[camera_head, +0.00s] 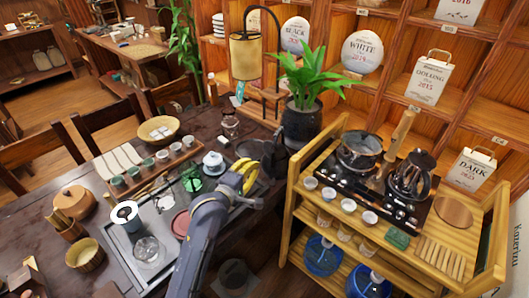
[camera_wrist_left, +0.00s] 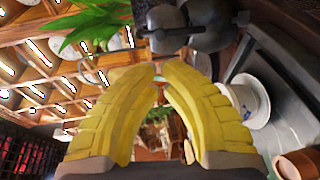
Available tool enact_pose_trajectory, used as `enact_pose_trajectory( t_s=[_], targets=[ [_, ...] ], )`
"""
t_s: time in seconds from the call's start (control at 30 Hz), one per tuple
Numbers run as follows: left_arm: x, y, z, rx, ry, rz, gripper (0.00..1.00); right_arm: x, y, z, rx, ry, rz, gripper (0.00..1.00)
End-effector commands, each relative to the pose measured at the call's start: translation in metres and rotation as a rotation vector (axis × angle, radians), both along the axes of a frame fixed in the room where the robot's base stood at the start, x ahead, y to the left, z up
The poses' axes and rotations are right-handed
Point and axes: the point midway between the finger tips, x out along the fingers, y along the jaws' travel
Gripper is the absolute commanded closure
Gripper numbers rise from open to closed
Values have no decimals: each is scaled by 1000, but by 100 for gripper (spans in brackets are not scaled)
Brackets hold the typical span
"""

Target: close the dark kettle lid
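The dark kettle (camera_head: 274,160) stands at the right end of the dark table in the head view, partly hidden behind my left gripper. In the left wrist view the dark kettle (camera_wrist_left: 195,32) shows at the top, just beyond the fingertips, with rounded dark parts. I cannot tell clearly where its lid sits. My left gripper (camera_head: 249,178) has yellow fingers and is beside the kettle. In the left wrist view the fingertips (camera_wrist_left: 160,68) are drawn close together with nothing seen between them. My right gripper is not in view.
A white lidded bowl (camera_head: 213,163) stands left of my left gripper on the table (camera_head: 60,215), among cups and a tea tray (camera_head: 178,246). A potted plant (camera_head: 301,122) is behind the kettle. A wooden cart (camera_head: 290,206) with a glass kettle (camera_head: 409,180) stands at the right.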

Motion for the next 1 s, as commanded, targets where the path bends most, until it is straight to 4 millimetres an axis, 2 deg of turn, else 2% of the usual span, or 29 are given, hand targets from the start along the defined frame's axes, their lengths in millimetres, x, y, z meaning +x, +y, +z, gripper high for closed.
enact_pose_trajectory(
  t_s=[0.3, 0.5, 0.7, 1.0],
  targets=[
    [52, -24, -9, 4, 1, 1, 100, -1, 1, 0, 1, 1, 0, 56],
    [77, -36, -13, 4, 1, 0, 100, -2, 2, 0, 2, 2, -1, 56],
    [91, -42, -16, 3, 1, 0, 100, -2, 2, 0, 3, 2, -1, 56],
    [97, -45, -17, 3, 0, 0, 100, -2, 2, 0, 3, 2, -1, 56]
  ],
)
